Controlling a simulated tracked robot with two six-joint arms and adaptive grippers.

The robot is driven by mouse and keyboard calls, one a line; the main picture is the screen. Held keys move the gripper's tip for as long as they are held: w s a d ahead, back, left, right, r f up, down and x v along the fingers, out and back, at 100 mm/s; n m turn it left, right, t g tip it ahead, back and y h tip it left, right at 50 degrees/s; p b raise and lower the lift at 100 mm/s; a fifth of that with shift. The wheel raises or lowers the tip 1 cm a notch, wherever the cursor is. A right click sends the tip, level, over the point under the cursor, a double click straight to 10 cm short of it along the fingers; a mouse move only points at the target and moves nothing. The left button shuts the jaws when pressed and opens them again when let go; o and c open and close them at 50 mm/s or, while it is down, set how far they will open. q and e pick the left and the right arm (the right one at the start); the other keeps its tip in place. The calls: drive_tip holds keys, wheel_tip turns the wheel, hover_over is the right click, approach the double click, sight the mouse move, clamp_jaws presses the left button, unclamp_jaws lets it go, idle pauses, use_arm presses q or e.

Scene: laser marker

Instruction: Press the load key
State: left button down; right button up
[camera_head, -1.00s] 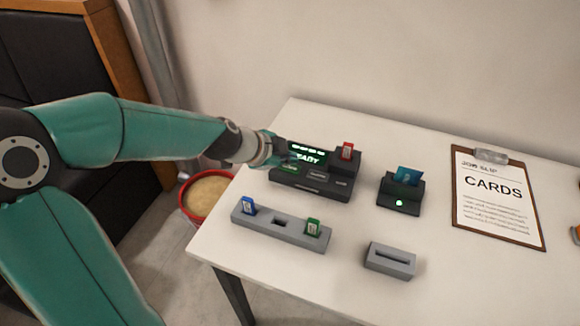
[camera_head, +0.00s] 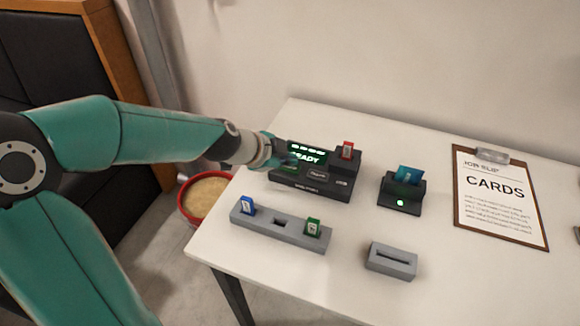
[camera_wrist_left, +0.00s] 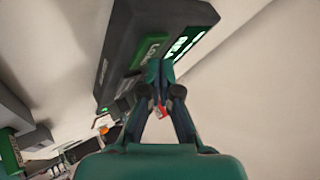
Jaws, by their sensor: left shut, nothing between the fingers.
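The dark marker console (camera_head: 312,185) stands at the back left of the table. Its screen (camera_head: 308,156) reads READY in green. The green load key (camera_wrist_left: 146,54) shows in the left wrist view, its lettering partly readable; in the head view the hand partly covers that side of the console. My left gripper (camera_head: 288,161) is shut and empty, at the console's left side by the screen and keys. In the left wrist view its joined fingertips (camera_wrist_left: 158,76) overlap the console close to the green key. I cannot tell whether they touch it. My right gripper is not in view.
A reader with a blue card (camera_head: 409,175) has a lit green light. A grey rack (camera_head: 262,230) holds a blue and a green card. An empty grey slot block (camera_head: 391,261) and a clipboard (camera_head: 497,200) lie rightward.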

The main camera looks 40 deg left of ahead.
sight(288, 169)
use_arm(q)
drive_tip(key=shift+f+b, duration=0.4)
drive_tip(key=shift+b, duration=0.1)
idle(0.3)
idle(0.4)
drive_tip(key=shift+r+p, duration=0.65)
drive_tip(key=shift+r, duration=0.15)
drive_tip(key=shift+r, duration=0.1)
wheel_tip(288, 169, up, 5)
drive_tip(key=p, duration=0.4)
idle(0.7)
